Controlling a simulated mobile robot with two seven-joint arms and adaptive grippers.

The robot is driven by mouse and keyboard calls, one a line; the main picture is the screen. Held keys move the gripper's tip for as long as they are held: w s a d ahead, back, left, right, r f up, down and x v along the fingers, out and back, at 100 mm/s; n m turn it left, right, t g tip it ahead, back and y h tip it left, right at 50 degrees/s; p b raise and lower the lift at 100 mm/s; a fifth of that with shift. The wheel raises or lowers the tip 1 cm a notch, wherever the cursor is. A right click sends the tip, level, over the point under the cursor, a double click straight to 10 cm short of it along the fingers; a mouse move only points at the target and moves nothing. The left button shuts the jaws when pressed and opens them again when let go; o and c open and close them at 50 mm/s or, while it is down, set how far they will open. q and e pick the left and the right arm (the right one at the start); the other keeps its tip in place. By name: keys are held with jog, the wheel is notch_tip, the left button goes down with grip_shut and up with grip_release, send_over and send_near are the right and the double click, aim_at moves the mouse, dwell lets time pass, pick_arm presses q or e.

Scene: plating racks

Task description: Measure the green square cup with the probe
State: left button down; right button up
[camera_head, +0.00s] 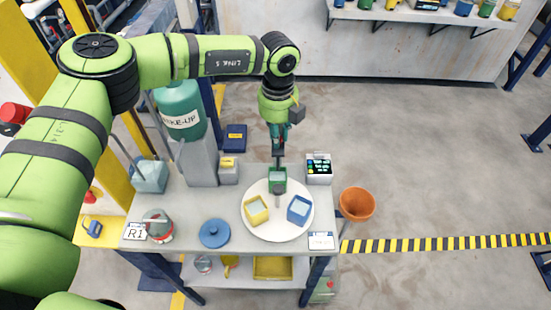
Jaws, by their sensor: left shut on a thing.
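The green square cup (269,185) stands on a round white plate (276,232), at its back edge. A yellow square cup (256,211) and a blue square cup (298,210) stand on the same plate, nearer the front. My left gripper (279,149) points down above the green cup. It is shut on the probe (278,163), a thin dark piece whose lower end reaches the cup's opening. I cannot tell how deep the tip sits. A meter with a lit dark screen (319,166) stands right of the green cup. My right gripper is not in view.
A blue round lid (214,233) and a jar (157,225) stand at the table's left front. A grey upright block (198,162) and a teal tank (180,108) are behind left. An orange bucket (356,204) is beyond the table's right edge.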

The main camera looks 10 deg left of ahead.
pick_arm(q)
jog(key=shift+d, duration=0.1)
jog(key=shift+w+r, duration=0.1)
jog(key=shift+r, duration=0.05)
jog(key=c, duration=1.1)
grip_release()
jog(key=shift+c, duration=0.2)
notch_tip(320, 180, up, 12)
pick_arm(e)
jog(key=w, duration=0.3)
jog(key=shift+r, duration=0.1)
